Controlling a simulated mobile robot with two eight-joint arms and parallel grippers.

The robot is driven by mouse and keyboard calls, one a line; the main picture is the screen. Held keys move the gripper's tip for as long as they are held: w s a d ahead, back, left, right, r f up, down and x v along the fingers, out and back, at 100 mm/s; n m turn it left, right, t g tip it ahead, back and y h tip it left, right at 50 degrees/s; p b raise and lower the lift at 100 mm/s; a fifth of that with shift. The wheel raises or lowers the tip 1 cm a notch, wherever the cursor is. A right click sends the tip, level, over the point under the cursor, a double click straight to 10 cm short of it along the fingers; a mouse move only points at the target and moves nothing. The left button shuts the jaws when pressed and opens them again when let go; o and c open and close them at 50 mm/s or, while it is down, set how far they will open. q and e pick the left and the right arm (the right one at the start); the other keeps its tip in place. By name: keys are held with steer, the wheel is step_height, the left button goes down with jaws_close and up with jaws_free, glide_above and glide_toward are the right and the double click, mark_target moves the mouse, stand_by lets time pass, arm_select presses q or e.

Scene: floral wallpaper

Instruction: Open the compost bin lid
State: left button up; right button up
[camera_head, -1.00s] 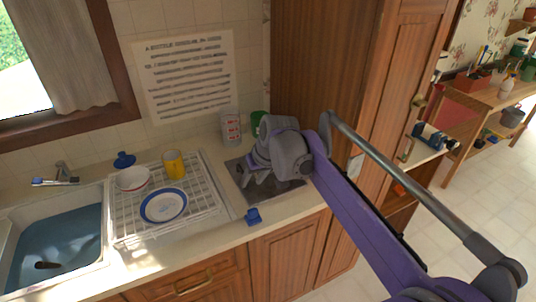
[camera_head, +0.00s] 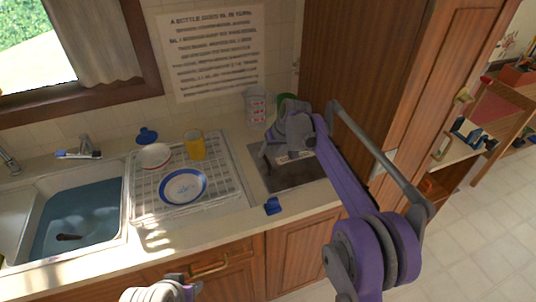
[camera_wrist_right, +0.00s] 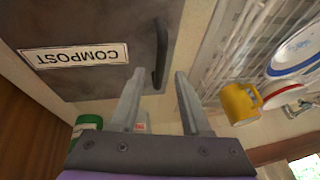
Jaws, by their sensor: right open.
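The compost bin lid (camera_head: 297,179) is a dark grey metal panel set in the counter right of the dish rack. It lies flat and looks shut. In the right wrist view the lid (camera_wrist_right: 95,25) bears a white COMPOST label (camera_wrist_right: 75,56) and a dark bar handle (camera_wrist_right: 160,52). My right gripper (camera_head: 268,152) is over the back part of the lid and hides some of it. In the right wrist view its two fingers (camera_wrist_right: 158,98) are apart with nothing between them, pointing toward the handle. Part of my left arm's end (camera_head: 160,291) shows at the bottom edge; its fingers are unclear.
A dish rack (camera_head: 146,205) holds a yellow mug (camera_head: 195,146), a bowl (camera_head: 155,155) and a plate (camera_head: 184,185). A small blue object (camera_head: 273,206) lies at the counter's front edge. A canister (camera_head: 255,106) and green item (camera_head: 287,101) stand behind. A tall wooden cabinet (camera_head: 365,60) rises at right.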

steer(key=shift+x, duration=0.85)
jaws_close()
stand_by(0.8)
